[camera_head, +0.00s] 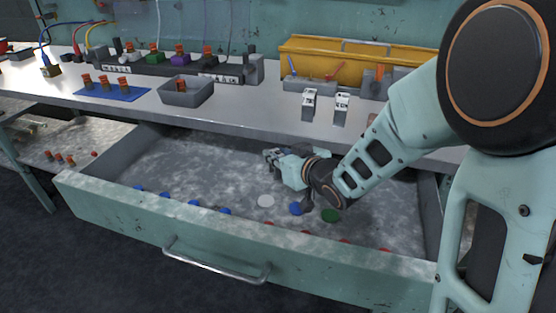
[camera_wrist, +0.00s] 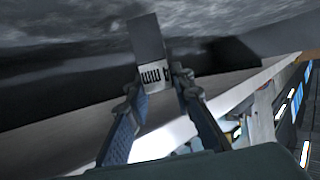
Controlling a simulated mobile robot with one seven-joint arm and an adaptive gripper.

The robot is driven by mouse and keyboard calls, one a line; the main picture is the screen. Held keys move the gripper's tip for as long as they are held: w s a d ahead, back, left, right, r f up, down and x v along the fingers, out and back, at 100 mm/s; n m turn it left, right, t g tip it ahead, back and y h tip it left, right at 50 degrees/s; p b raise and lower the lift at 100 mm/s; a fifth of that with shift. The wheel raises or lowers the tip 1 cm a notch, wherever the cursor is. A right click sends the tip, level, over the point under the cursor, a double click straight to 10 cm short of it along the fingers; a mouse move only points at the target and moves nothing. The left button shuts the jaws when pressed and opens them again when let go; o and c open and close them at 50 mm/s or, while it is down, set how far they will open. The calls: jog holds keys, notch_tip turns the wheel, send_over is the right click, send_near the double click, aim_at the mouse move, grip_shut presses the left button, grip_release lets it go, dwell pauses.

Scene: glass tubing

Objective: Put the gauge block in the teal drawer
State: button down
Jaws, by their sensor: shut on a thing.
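The gauge block (camera_wrist: 150,50), a grey metal slab with dark lettering that seems to read "4 mm", stands between my fingertips in the wrist view. My gripper (camera_wrist: 158,92) is shut on it. In the head view my gripper (camera_head: 271,157) is inside the open teal drawer (camera_head: 130,225), toward its back and below the bench edge. The block is too small to make out there. I cannot tell whether the block touches the drawer floor.
Blue, white, green and red discs lie along the drawer's front part. The bench (camera_head: 240,112) overhangs the drawer's back. On it stand a grey bin (camera_head: 186,94), a blue mat (camera_head: 118,94), two small white-topped pieces (camera_head: 309,97) and a yellow tray (camera_head: 350,62).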

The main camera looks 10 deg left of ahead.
jog(key=shift+s+d+f, duration=0.1)
jog(key=shift+f, duration=0.35)
jog(key=shift+f, duration=0.2)
jog(key=c, duration=1.7)
grip_release()
jog(key=shift+r, duration=0.1)
